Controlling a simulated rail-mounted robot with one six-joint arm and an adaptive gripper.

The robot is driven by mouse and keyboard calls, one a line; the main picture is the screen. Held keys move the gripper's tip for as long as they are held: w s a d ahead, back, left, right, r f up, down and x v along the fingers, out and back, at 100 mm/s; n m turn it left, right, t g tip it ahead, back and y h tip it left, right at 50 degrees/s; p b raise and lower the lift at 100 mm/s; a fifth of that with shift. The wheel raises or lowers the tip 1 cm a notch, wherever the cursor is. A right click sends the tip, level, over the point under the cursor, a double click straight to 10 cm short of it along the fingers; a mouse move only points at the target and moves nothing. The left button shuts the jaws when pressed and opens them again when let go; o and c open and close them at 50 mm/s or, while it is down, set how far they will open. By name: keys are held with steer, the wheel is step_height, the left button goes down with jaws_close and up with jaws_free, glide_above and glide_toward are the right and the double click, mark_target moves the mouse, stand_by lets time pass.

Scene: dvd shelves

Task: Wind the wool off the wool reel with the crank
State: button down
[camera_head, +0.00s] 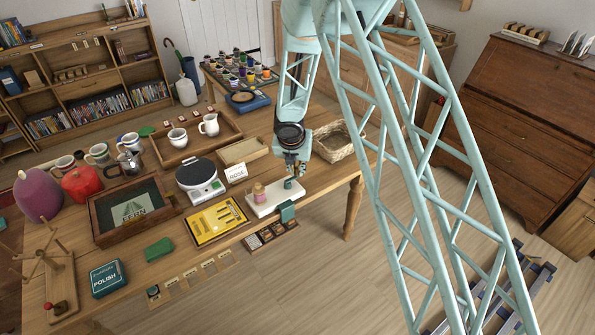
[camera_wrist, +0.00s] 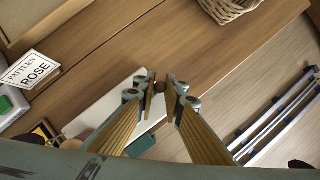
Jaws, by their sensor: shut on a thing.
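A white base (camera_head: 276,200) lies near the front edge of the wooden table, with a small pink reel (camera_head: 258,192) at its left part and a green part (camera_head: 288,184) at its right end. The white base (camera_wrist: 106,116) also shows in the wrist view, partly hidden behind my fingers. My gripper (camera_head: 291,170) is above the right end of the base. In the wrist view my gripper (camera_wrist: 160,88) is shut on a small dark knob (camera_wrist: 160,86), seemingly the crank handle. The crank arm and the wool strand cannot be made out.
A "ROSE" pattern card (camera_head: 236,173) and a white scale (camera_head: 200,178) stand left of the base. A yellow framed tray (camera_head: 215,221) lies nearby. A wicker basket (camera_head: 334,145) is behind to the right. A wooden spoked stand (camera_head: 58,282) is far left.

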stand_by(0.3)
steer(key=c, duration=2.7)
jaws_free()
steer(key=shift+v, duration=5.95)
